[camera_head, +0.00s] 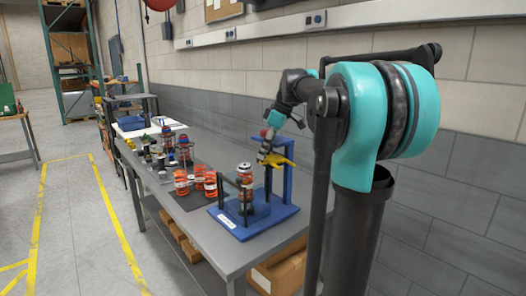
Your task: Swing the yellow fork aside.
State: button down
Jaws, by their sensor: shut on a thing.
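The yellow fork (281,161) sits high on the blue chassis fixture (283,213), at the level of the upper part of its blue upright. My gripper (267,150) comes down from the upper right and is shut on the yellow fork at its left end. The fingertips are small in this view, and the exact contact is hard to make out. A can-like part with a red and white top (245,174) stands upright in the fixture, left of the fork and apart from it. A dark clamp bar (232,183) stands beside this part.
The fixture stands on a long grey workbench (205,245) along the wall. A cardboard box (278,272) lies below the bench.

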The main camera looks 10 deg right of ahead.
jog(key=c, duration=1.4)
grip_release()
jog(key=shift+o, duration=0.2)
jog(key=shift+a, duration=0.1)
